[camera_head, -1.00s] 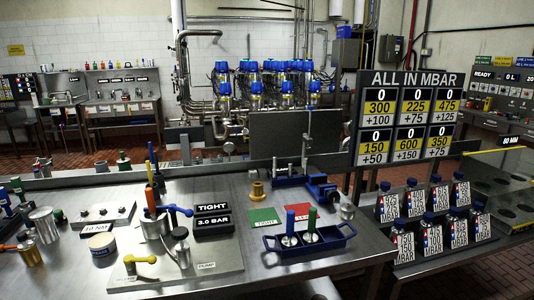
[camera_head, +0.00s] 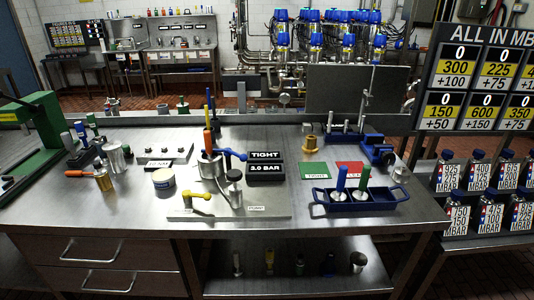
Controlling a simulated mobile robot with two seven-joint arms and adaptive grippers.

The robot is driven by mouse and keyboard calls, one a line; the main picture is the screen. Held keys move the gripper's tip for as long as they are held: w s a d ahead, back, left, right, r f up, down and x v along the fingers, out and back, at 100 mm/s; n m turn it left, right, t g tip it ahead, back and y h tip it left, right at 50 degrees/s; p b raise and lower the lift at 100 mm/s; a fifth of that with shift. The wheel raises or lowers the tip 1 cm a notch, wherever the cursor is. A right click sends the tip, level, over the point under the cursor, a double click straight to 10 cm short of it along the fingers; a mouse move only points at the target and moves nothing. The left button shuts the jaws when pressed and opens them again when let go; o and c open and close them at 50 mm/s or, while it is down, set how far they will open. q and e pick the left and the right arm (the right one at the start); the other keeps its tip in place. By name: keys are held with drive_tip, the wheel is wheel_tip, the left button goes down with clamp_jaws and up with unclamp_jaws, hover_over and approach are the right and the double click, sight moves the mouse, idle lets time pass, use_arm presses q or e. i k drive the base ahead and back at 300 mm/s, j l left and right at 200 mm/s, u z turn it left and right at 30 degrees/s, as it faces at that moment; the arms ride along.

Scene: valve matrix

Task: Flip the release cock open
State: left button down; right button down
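A test rig stands on a steel plate (camera_head: 262,211) on the workbench. A yellow lever handle (camera_head: 198,194) lies roughly level at the plate's front left. A blue lever handle (camera_head: 233,155) sticks out to the right from the metal pot (camera_head: 210,167) behind it. No label shows which lever is the release cock. A dark-topped metal cylinder (camera_head: 234,186) with a slanting bar stands near the PUMP label. A black display (camera_head: 265,168) behind reads TIGHT and 3.0 BAR. Neither of my grippers is in view.
A blue tray (camera_head: 354,204) with blue-handled and green-handled tools stands to the right, below green (camera_head: 314,170) and red cards. A round tin (camera_head: 163,179) and a knob box (camera_head: 168,150) stand left. A green frame (camera_head: 40,120) is far left. The bench's front strip is clear.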

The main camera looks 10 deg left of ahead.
sight(186, 195)
drive_tip(key=i+j, duration=0.15)
drive_tip(key=j, duration=0.25)
drive_tip(key=i+j, duration=0.15)
drive_tip(key=j, duration=0.2)
drive_tip(key=i+j, duration=0.15)
drive_tip(key=j, duration=0.25)
